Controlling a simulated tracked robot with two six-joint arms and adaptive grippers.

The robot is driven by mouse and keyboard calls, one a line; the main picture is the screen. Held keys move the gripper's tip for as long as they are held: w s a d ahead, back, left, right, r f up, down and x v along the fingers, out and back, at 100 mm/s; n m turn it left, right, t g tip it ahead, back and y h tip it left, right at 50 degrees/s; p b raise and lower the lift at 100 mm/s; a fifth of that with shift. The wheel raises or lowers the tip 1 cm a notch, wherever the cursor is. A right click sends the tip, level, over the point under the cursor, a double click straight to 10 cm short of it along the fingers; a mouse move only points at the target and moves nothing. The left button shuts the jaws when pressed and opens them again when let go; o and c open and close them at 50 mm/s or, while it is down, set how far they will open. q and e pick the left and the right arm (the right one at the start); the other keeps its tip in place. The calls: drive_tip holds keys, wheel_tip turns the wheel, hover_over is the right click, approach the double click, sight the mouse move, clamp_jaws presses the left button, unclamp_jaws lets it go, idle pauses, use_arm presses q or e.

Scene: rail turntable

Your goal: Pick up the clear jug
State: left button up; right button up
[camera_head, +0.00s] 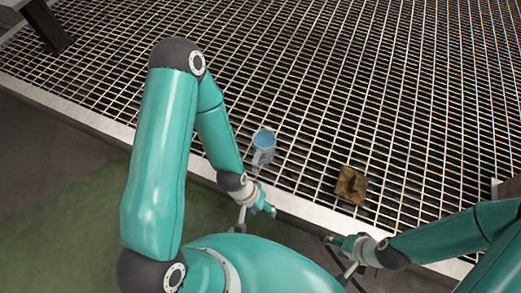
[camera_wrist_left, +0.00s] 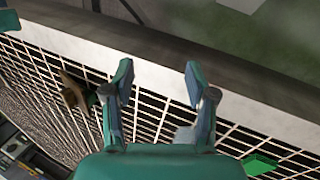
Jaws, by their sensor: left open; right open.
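The clear jug (camera_head: 264,138) stands on the metal grating in the head view, a small see-through vessel with a bluish tint. My left gripper (camera_head: 256,213) is open and empty, in front of the jug near the pale grating edge, and apart from it. In the left wrist view, the open fingers (camera_wrist_left: 158,72) point toward the edge strip. A pale patch (camera_wrist_left: 183,134) beside the right finger may be part of the jug; I cannot tell. My right gripper (camera_head: 341,254) is open and empty at the lower right, away from the jug.
A brown block (camera_head: 351,185) lies on the grating (camera_head: 400,110) to the right of the jug; a brown thing (camera_wrist_left: 72,92) also shows in the left wrist view. A green piece (camera_wrist_left: 260,163) is at that view's lower right. The grating behind the jug is clear.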

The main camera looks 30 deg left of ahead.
use_arm(q)
drive_tip(key=o, duration=0.3)
drive_tip(key=w+n, duration=0.1)
drive_tip(key=w+n+b, duration=0.1)
drive_tip(key=w, duration=0.1)
drive_tip(key=w+r, duration=0.1)
drive_tip(key=shift+w+d+n, duration=0.3)
drive_tip(key=shift+d+n, duration=0.05)
drive_tip(key=shift+n, duration=0.05)
drive_tip(key=shift+o, duration=0.2)
drive_tip(key=n+y+b, duration=0.4)
drive_tip(key=n+b, duration=0.2)
drive_tip(key=n, duration=0.8)
approach(257, 156)
drive_tip(key=shift+g, duration=0.3)
drive_tip(key=f+b, duration=0.1)
drive_tip(key=f, duration=0.2)
drive_tip(key=f+b, duration=0.1)
drive_tip(key=f, duration=0.3)
drive_tip(key=f+b, duration=0.1)
drive_tip(key=f, duration=0.3)
drive_tip(key=shift+w+b, duration=0.25)
drive_tip(key=shift+b, duration=0.1)
